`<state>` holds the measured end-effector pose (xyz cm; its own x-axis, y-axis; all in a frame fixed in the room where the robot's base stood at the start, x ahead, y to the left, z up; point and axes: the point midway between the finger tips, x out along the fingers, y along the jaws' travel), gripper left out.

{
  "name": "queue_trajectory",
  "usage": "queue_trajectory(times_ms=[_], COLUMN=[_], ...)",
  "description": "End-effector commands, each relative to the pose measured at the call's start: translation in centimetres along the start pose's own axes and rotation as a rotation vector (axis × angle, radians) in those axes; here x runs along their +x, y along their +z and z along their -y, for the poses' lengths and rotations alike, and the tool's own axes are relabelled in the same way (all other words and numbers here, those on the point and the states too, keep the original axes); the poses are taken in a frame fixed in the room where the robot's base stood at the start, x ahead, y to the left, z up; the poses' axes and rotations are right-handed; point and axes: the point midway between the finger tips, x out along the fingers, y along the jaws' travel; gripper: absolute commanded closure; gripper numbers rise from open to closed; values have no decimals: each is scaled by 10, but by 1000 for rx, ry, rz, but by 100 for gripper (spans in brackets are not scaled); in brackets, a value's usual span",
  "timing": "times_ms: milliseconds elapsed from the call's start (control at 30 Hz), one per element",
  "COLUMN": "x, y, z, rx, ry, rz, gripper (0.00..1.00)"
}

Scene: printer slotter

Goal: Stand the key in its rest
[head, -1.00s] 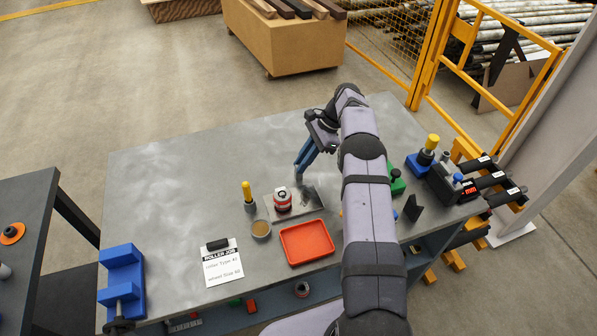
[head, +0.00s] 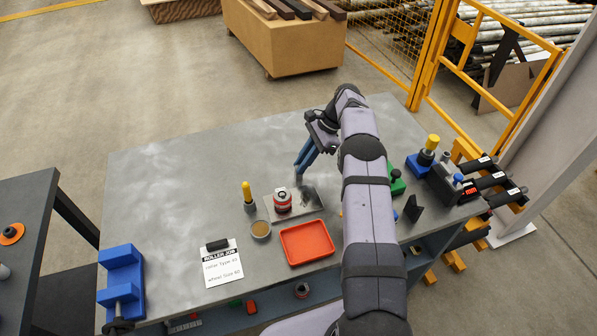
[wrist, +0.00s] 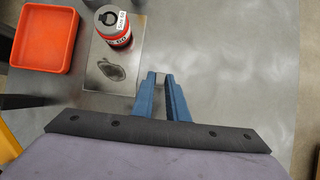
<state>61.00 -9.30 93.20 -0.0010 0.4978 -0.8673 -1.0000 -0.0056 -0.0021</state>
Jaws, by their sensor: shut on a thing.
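My gripper (head: 299,174) is over the middle of the grey bench, at the far right corner of the metal plate. In the wrist view its two blue fingers (wrist: 159,80) point away, with a small grey piece (wrist: 158,77) between their tips. I take this piece to be the key; the fingers hide most of it, and I cannot tell its full shape or whether it touches the bench. I cannot tell for sure which thing is the key's rest.
A red can (head: 282,200) stands on the metal plate (head: 312,200), left of my gripper. Nearby are a red tray (head: 307,242), a small cup (head: 260,229) and a yellow-handled tool (head: 247,193). A black stand (head: 412,208) is right of my arm. The bench's far left is clear.

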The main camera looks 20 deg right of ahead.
Motion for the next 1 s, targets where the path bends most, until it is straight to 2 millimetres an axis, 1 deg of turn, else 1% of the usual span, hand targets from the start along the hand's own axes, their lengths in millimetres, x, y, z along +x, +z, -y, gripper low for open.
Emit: queue_trajectory(times_ms=[133,167,200,233,533,667,833,1000], x=[1,1,1,1,1,-4,-20,-44], y=[-1,-1,-1,-1,0,2,11,25], z=[0,0,0,0,0,0,1,0], rx=[0,0,0,0,0,0,-2,-3], ry=[1,1,1,1,1,-1,-2,-3], rz=[0,0,0,0,0,-1,-2,-2], gripper=[100,80,70,65,65,65,65,65])
